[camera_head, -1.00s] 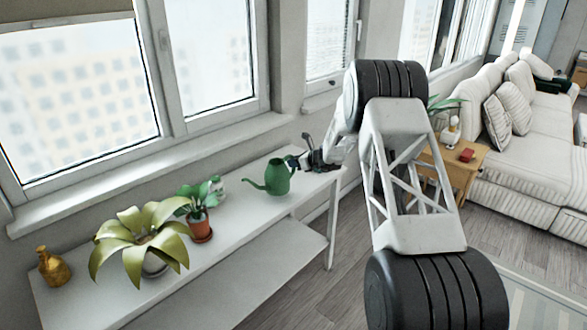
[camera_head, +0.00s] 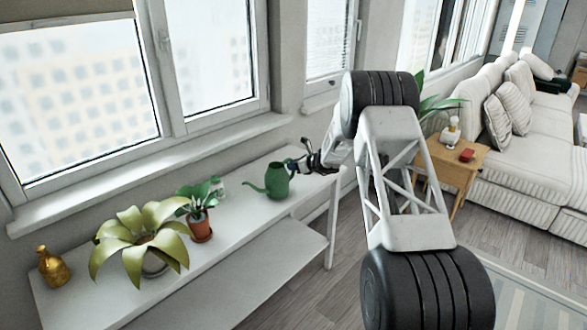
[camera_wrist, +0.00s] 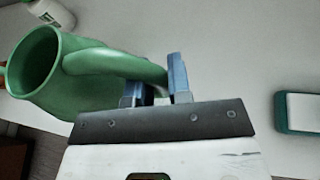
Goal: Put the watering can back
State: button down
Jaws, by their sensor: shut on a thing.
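The green watering can (camera_head: 276,183) is upright over the right part of the white console table (camera_head: 245,215), its spout toward the left. I cannot tell for sure whether its base touches the top. My gripper (camera_head: 296,164) is at the can's right side. In the wrist view, the can (camera_wrist: 78,88) shows its open mouth at the left, and its handle passes between the two blue fingers of my gripper (camera_wrist: 158,82), which are shut on it. The can's base is mostly hidden there.
Left of the can stand a small plant in a terracotta pot (camera_head: 200,229), a large-leaved plant (camera_head: 140,240) and a gold bottle (camera_head: 53,268). A green-and-white block (camera_wrist: 297,112) lies at the right in the wrist view. A window sill (camera_head: 170,160) runs behind the table.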

jog(key=shift+f, duration=0.6)
jog(key=c, duration=1.1)
grip_release()
jog(key=shift+o, duration=0.2)
jog(key=v, duration=1.2)
